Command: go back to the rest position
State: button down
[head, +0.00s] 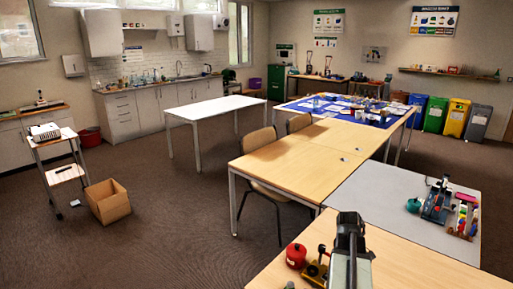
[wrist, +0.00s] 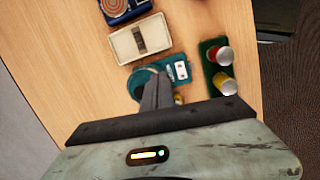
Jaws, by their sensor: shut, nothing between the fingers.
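My gripper (wrist: 158,95) points down over a wooden table top (wrist: 215,20) in the wrist view. Its fingers are together and hold nothing. The fingertips overlap a teal object (wrist: 142,78) below; I cannot tell whether they touch it. In the head view my arm shows at the bottom right, above the near wooden table (head: 400,262); the fingertips are not clear there.
A cream box (wrist: 138,40), a blue item (wrist: 118,8) and a green holder with red and yellow cylinders (wrist: 219,68) lie nearby. A cardboard box (head: 108,202) sits on open floor.

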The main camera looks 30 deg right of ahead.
jog(key=w+a+m+t, duration=0.1)
jog(key=w+a, duration=0.5)
jog(key=a, duration=0.4)
jog(key=w+a, duration=0.7)
jog(key=a, duration=0.3)
jog(key=w+a+m+y, duration=0.1)
jog(key=w+a+m, duration=0.1)
jog(key=a, duration=2.2)
jog(key=shift+w+a+t+y, duration=0.3)
jog(key=shift+w+t, duration=0.1)
jog(key=shift+w, duration=0.1)
